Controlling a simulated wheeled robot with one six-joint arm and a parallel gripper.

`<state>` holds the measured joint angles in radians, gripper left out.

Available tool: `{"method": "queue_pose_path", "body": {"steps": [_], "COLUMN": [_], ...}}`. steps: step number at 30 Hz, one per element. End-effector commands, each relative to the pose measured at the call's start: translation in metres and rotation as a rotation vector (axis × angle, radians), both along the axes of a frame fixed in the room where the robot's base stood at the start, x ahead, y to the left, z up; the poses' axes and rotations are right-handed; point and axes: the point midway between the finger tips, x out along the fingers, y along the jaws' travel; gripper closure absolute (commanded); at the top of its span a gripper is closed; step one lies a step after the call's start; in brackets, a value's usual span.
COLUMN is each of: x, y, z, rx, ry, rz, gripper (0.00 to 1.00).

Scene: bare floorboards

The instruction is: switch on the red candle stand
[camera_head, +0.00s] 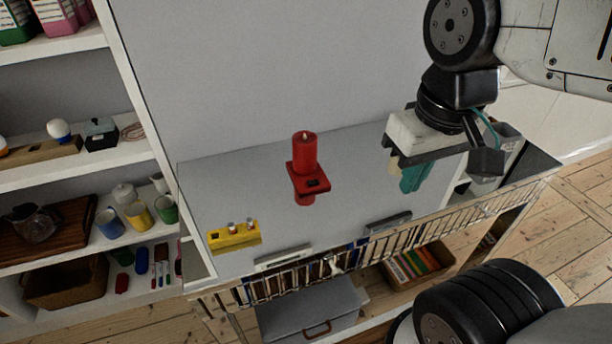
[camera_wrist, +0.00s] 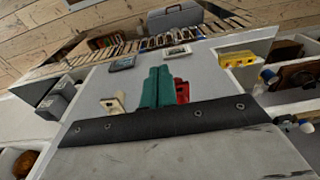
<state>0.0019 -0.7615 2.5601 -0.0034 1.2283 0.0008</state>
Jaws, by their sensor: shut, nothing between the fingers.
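The red candle stand (camera_head: 304,158) stands on the grey top of the low cabinet. It is a red candle on a square plate with a small dark switch on the plate's front part. The candle's tip is pale; I cannot tell if it is lit. My gripper (camera_head: 410,185), with teal fingers, hangs over the cabinet top to the right of the stand, apart from it. The fingers are shut and empty. In the wrist view my gripper (camera_wrist: 159,72) partly hides the red stand (camera_wrist: 182,92), which shows just right of the fingers.
A yellow block with small knobs (camera_head: 233,236) lies left of the stand. A dark flat frame (camera_head: 388,224) and a pale one (camera_head: 284,257) lie near the front edge. A cream object (camera_wrist: 114,104) is beside my fingers. Shelves with cups stand at left.

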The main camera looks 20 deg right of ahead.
Motion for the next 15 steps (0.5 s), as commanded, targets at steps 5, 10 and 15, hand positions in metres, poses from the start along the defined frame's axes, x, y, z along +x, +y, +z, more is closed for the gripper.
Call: {"method": "queue_pose_path", "body": {"steps": [5, 10, 15], "x": [0.014, 0.068, 0.147], "y": [0.001, 0.005, 0.012], "z": [-0.001, -0.009, -0.033], "rx": [0.002, 0.012, 0.025], "ry": [-0.005, -0.030, -0.079], "rz": [0.000, 0.000, -0.003], "gripper": [1.00, 1.00, 1.00]}}
